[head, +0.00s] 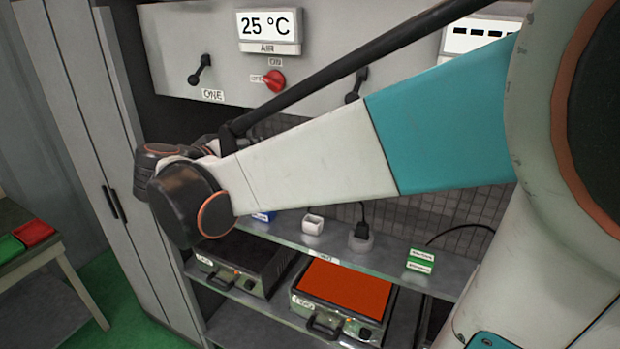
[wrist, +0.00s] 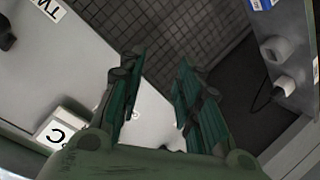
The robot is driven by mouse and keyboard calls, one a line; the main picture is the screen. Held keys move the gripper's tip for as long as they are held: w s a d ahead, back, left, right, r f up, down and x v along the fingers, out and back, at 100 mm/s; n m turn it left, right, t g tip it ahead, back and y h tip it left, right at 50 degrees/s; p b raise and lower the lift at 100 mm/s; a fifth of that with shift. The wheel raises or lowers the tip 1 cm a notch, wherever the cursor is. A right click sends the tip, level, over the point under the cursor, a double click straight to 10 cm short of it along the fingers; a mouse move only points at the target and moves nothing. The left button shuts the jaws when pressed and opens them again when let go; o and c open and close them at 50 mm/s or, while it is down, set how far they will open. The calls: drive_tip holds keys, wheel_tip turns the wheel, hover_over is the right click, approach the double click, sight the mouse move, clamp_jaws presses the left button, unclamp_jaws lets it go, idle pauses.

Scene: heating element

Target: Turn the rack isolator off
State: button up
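The red rotary knob (head: 274,81) is on the grey upper panel in the head view, below the 25 °C AIR display (head: 268,25). A small ON label (head: 275,62) is above it, and a label partly covered by the knob is to its left. I cannot tell which label it points to. I do not see the knob in the wrist view. My gripper (wrist: 157,66) shows in the wrist view with its two dark green fingers apart and nothing between them. In the head view my own arm hides the fingers.
Black levers flank the knob, the left one (head: 201,70) above a ONE label (head: 213,95). A shelf below holds a white socket (head: 313,224) and a black plug (head: 362,230). Heater units, one with an orange-red top (head: 343,286), stand lower. A grey cabinet is left.

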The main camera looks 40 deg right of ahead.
drive_tip(key=s+a+f+m+y+b, duration=0.1)
drive_tip(key=s+f+b, duration=0.4)
drive_tip(key=f, duration=0.5)
drive_tip(key=a+y, duration=0.1)
drive_tip(key=y, duration=0.1)
drive_tip(key=shift+a+m+y, duration=0.3)
